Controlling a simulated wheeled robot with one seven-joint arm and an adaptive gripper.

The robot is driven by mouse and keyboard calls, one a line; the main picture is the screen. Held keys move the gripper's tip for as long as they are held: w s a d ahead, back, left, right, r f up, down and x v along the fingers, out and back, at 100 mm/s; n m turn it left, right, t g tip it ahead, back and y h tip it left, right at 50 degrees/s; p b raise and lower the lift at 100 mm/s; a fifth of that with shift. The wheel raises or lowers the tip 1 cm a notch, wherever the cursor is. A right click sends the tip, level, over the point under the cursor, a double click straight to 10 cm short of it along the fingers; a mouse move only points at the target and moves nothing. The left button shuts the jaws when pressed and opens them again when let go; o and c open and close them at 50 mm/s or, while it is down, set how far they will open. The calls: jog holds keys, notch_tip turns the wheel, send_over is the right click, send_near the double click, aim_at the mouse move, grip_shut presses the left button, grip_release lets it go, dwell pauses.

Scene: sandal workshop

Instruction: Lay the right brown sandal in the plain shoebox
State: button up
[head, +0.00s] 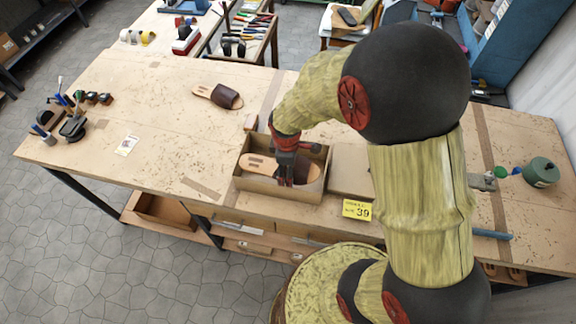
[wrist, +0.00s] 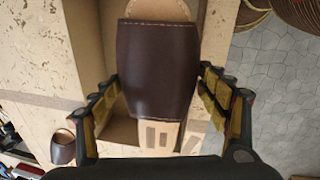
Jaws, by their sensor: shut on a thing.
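A brown sandal with a wide dark strap and tan sole (head: 259,163) is in my gripper (head: 287,172), within the outline of the open plain shoebox (head: 262,189). In the wrist view the strap (wrist: 157,65) lies between the two fingers of my gripper (wrist: 158,82), with cardboard walls around and below. My gripper is shut on this sandal. I cannot tell whether its sole touches the box floor. The other brown sandal (head: 219,96) lies on the table behind the box, apart from it; part of it also shows in the wrist view (wrist: 62,148).
A flat tan board or lid (head: 350,168) lies right of the box. A yellow 39 card (head: 357,210) is at the table's front edge. A green pot (head: 541,173) stands far right. Tools and cups (head: 70,115) stand far left. The table's left middle is mostly clear.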

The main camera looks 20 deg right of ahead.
jog(key=shift+f, duration=0.4)
jog(key=o, duration=1.5)
jog(key=shift+o, duration=0.4)
jog(key=shift+r, duration=0.5)
jog(key=r, duration=0.4)
jog(key=s+r, duration=0.1)
jog(key=r, duration=0.7)
jog(key=shift+s+a+p, duration=0.25)
jog(key=shift+a+p, duration=0.05)
jog(key=shift+a, duration=0.1)
jog(key=s+r+m+t, duration=0.4)
jog(key=s+r+m, duration=0.8)
jog(key=s+r, duration=0.3)
notch_tip(320, 180, up, 2)
jog(key=shift+d+r+y, duration=0.2)
jog(key=shift+d+y, duration=0.2)
